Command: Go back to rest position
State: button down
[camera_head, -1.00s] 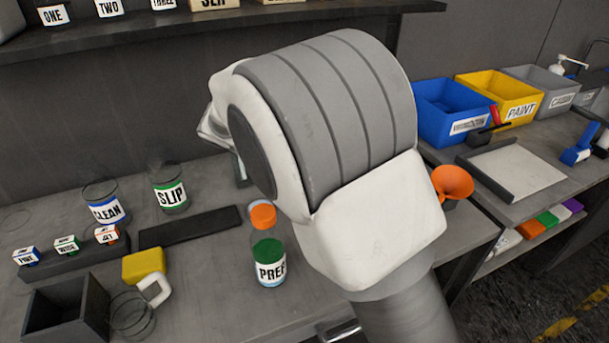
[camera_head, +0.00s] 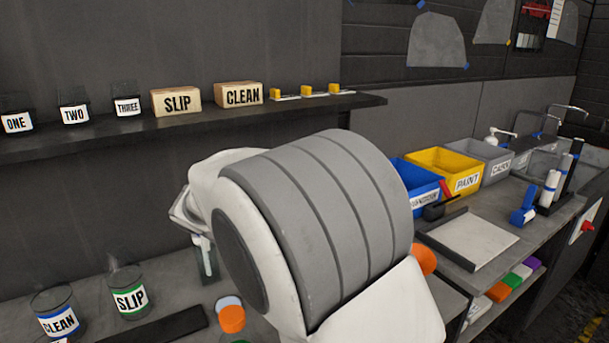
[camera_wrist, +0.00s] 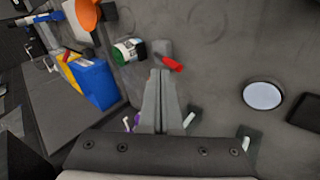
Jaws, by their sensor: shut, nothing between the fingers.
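My gripper (camera_wrist: 160,98) shows in the wrist view with its two grey fingers together and nothing held between them. It points over the grey bench top, and a small red-ended item (camera_wrist: 172,64) appears near the fingertips; I cannot tell whether they touch. In the head view my own arm fills the middle of the picture and hides part of the bench; the fingers cannot be made out there.
On the bench stand a CLEAN cup (camera_head: 57,314), a SLIP cup (camera_head: 130,294) and an orange-capped bottle (camera_head: 232,318). Blue (camera_head: 418,184), yellow (camera_head: 450,170) and grey (camera_head: 483,157) bins stand right of my arm. A shelf (camera_head: 330,106) with labelled blocks runs above.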

jog(key=s+d+r+m+g+y, duration=0.15)
jog(key=s+d+r, duration=0.3)
jog(key=d, duration=0.45)
jog(key=s+d+r+m+t+y+p, duration=0.1)
jog(key=s+d+r+y, duration=0.1)
jog(key=s+d, duration=0.4)
jog(key=s+d+r+m+t+y+p, duration=0.1)
jog(key=s+d, duration=0.5)
jog(key=s, duration=0.8)
notch_tip(320, 180, up, 3)
jog(key=shift+r+m+y+p, duration=0.2)
jog(key=shift+m+y+p, duration=0.35)
jog(key=shift+y, duration=0.4)
